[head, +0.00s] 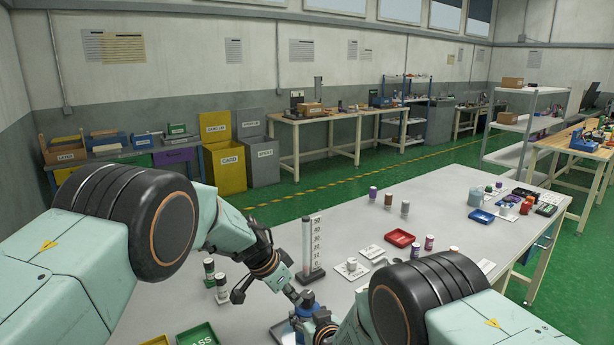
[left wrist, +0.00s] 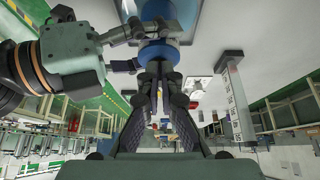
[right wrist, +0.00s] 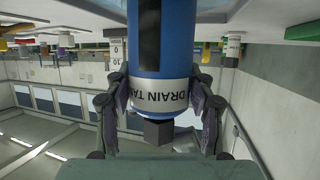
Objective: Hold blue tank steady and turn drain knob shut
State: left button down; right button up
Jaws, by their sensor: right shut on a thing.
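The blue drain tank (head: 307,311) stands at the near edge of the table, partly hidden by my arms. In the right wrist view the tank (right wrist: 162,45) has a white label with part of "DRAIN TANK" and a dark angular knob (right wrist: 158,131) at its end. My right gripper (right wrist: 163,95) is shut on the tank, one finger each side of the label. The tank also shows in the left wrist view (left wrist: 159,53). My left gripper (left wrist: 158,76) points at the tank, its fingers close together with a narrow gap. Whether it touches the knob is hidden.
A scale post (head: 313,248) stands just behind the tank. A red tray (head: 400,238) and a blue tray (head: 481,217) lie farther back. The table's back left is clear.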

pick_arm(q)
jog(key=shift+w+a+r, duration=0.1)
jog(key=shift+a+r, duration=0.05)
jog(key=shift+a, duration=0.05)
dwell(0.3)
jog(key=r, duration=0.5)
jog(key=shift+s+a+r, duration=0.2)
jog(key=shift+s+r, duration=0.05)
jog(key=shift+r, duration=0.15)
notch_tip(320, 180, down, 6)
jog(key=shift+s+d, duration=0.2)
jog(key=shift+s, duration=0.1)
dwell(0.8)
jog(key=shift+w+d, duration=0.25)
jog(key=shift+d, duration=0.05)
dwell(0.7)
